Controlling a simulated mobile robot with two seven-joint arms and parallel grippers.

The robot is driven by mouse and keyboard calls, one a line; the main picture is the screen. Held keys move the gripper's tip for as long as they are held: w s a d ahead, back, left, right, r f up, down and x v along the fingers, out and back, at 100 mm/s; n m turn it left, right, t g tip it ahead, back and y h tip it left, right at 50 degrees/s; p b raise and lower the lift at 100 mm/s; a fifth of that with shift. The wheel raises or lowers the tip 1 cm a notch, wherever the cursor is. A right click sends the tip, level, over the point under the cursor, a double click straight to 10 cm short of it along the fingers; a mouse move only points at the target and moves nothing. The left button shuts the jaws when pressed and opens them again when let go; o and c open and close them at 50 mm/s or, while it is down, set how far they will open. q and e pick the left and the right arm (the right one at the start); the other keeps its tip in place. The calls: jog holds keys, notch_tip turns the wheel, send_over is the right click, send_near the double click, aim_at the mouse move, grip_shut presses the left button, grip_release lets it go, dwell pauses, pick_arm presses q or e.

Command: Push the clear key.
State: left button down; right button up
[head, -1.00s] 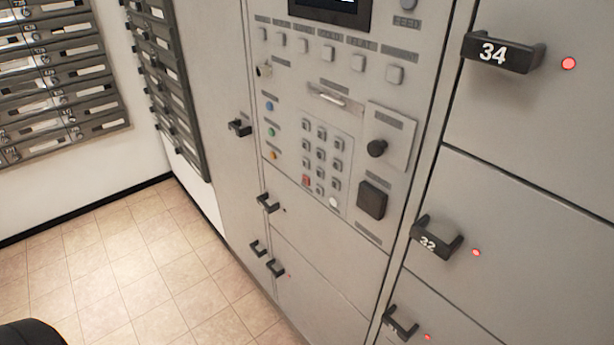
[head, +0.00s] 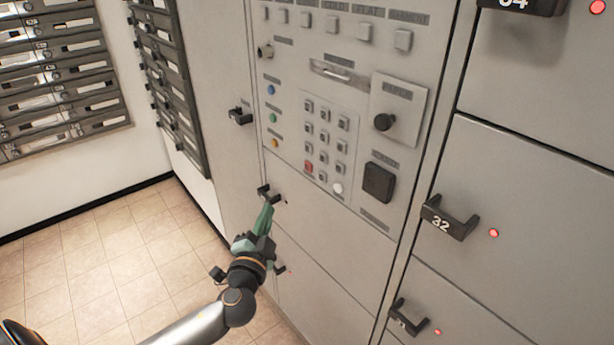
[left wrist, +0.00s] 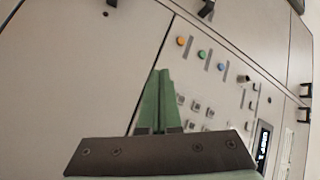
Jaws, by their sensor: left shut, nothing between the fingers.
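The keypad (head: 326,118) is on the grey locker panel, with several small grey keys. Its bottom row has a red key (head: 308,167) at the left and a round white key (head: 337,188) at the right. The lettering is too small to read, so I cannot tell which is the clear key. My left gripper (head: 267,208) is shut and empty, below and left of the keypad, apart from the keys. In the left wrist view its green fingers (left wrist: 160,72) point toward the panel, with part of the keypad (left wrist: 200,109) beside them. My right gripper is not in view.
Blue, green and orange buttons (head: 273,118) are left of the keypad. A black knob (head: 384,122) and a dark square (head: 378,182) are to its right. Tiled floor (head: 120,270) is open at left.

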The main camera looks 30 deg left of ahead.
aim_at(309, 167)
pick_arm(q)
jog(key=shift+t+y, duration=0.8)
jog(key=shift+t, duration=0.1)
jog(key=r, duration=0.3)
jog(key=a+r, duration=0.1)
jog(key=r, duration=0.1)
jog(key=shift+w+a+r, duration=0.1)
jog(key=shift+w+r, duration=0.05)
jog(key=shift+w, duration=0.25)
jog(key=w+d+b, duration=0.1)
jog(key=w+d, duration=0.2)
jog(key=w, duration=0.5)
jog(key=shift+d, duration=0.25)
jog(key=shift+w, duration=0.1)
dwell(0.5)
